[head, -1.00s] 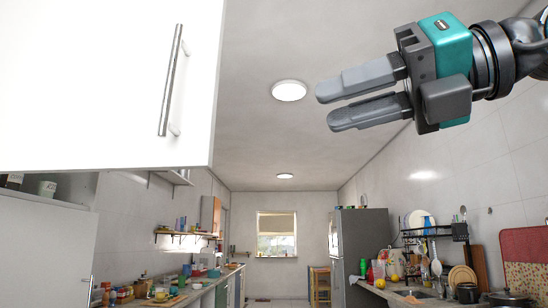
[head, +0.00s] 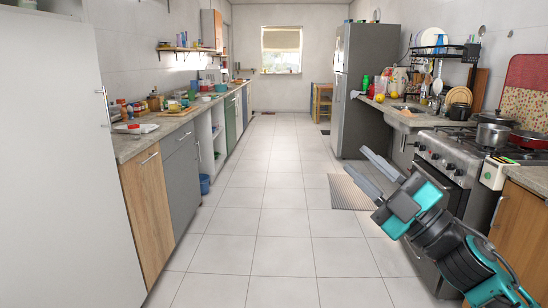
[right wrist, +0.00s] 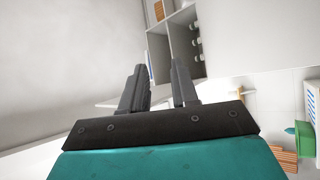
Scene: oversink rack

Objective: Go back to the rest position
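My right gripper (head: 356,160) is at the lower right of the head view, in front of the stove and above the floor. Its two grey fingers point up and to the left, with a gap between them. The right wrist view also shows the right gripper (right wrist: 159,70) with its fingers apart and nothing between them. My left gripper is not in view.
The stove (head: 455,165) with pots stands close behind my right arm. The oversink rack (head: 444,50) is at the right wall. The fridge (head: 366,90) stands farther back. Counters (head: 150,135) line the left. The tiled floor (head: 265,200) between is clear.

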